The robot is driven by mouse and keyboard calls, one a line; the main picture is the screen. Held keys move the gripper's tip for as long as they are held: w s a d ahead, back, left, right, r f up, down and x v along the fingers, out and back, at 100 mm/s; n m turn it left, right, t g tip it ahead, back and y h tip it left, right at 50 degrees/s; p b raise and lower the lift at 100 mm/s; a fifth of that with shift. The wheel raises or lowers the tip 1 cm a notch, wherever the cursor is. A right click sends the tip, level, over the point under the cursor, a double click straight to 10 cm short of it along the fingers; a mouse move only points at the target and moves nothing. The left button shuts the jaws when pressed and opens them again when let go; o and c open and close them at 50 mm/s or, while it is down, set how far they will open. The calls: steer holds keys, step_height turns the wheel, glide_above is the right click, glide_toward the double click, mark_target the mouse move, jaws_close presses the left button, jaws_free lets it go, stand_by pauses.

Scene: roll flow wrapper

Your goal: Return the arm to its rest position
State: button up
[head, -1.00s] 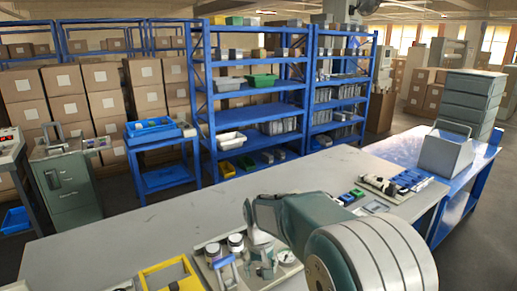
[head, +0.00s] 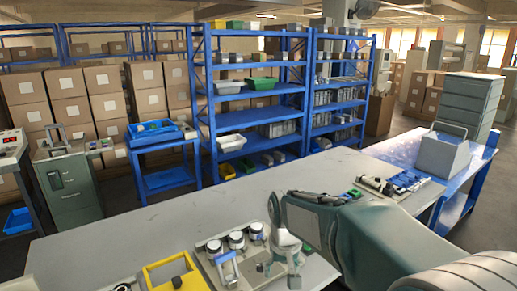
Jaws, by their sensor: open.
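My arm comes in from the lower right, and its grey-green links cover much of that corner. My gripper (head: 281,230) is at the arm's far end, above the right part of a pale tray (head: 209,270) on the bench. It is seen at an angle, and its fingertips are hard to make out against the fittings behind. I see nothing held in it, and it is open.
The long grey bench (head: 120,243) carries several dark-topped jars (head: 236,241), a yellow frame (head: 175,274) and a blue-handled piece (head: 226,270). A parts set (head: 392,185) lies further right. Blue shelves (head: 255,100) stand behind. The bench's middle left is clear.

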steer(key=s+d+r+m+t, duration=0.1)
steer(key=s+d, duration=0.4)
steer(key=s, duration=0.5)
steer(key=s+d+r+m+t, duration=0.1)
steer(key=s+d+r+t, duration=0.2)
steer(key=s, duration=0.8)
step_height(320, 180, up, 2)
steer(key=shift+d+r, duration=0.15)
steer(key=shift+d, duration=0.85)
